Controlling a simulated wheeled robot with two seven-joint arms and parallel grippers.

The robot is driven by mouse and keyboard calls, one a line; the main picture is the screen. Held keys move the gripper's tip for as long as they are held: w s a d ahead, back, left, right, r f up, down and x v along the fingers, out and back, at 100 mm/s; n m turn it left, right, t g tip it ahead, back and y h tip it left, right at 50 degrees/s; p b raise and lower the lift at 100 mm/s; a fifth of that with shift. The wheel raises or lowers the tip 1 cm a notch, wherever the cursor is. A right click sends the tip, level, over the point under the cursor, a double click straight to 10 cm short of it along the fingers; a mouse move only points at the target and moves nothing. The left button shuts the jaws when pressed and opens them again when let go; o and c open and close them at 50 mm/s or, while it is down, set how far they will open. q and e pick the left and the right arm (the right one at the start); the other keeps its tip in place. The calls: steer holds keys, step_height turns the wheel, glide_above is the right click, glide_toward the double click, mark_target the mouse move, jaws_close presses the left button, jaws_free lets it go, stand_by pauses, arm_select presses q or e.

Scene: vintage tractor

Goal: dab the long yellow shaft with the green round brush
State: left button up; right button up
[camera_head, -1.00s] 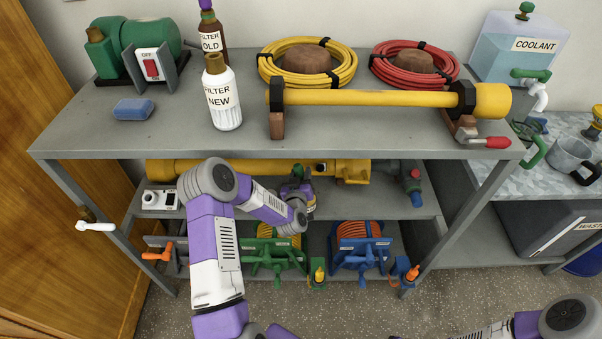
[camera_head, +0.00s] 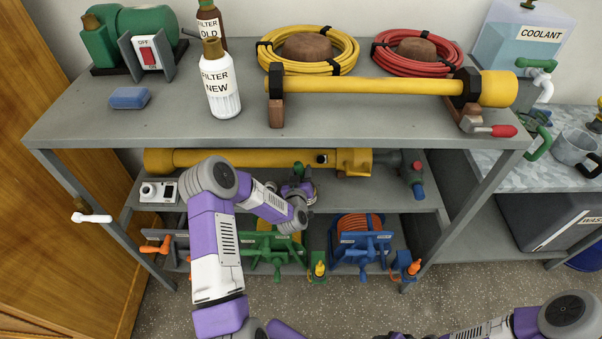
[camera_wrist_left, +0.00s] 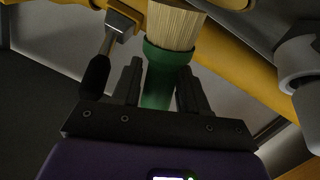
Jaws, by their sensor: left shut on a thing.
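The green round brush (camera_wrist_left: 160,85) is upright between the fingers of my left gripper (camera_wrist_left: 158,90), its pale bristles (camera_wrist_left: 176,27) pointing away from the wrist. In the head view my left gripper (camera_head: 299,190) is mostly hidden by its own arm, at the front of the middle shelf. A long yellow shaft (camera_head: 370,85) lies across supports on the top shelf. A second long yellow cylinder (camera_head: 240,158) lies on the middle shelf, behind my left gripper. In the wrist view a yellow tube (camera_wrist_left: 240,62) runs diagonally behind the brush; I cannot tell whether the bristles touch it. My right gripper is out of view.
The top shelf (camera_head: 190,125) lies above my left forearm. A white camera-like device (camera_head: 158,191) sits left on the middle shelf. Green (camera_head: 272,245) and blue (camera_head: 360,245) reels stand below. A black-handled tool (camera_wrist_left: 95,75) is close left of the fingers.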

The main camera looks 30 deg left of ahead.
mark_target(301, 166)
arm_select(q)
steer(key=shift+f+b, duration=0.4)
steer(key=shift+f, duration=0.3)
stand_by(0.9)
steer(key=shift+r, duration=0.1)
steer(key=shift+r+p, duration=2.25)
steer(key=shift+r, duration=1.25)
steer(key=shift+s+f, duration=0.1)
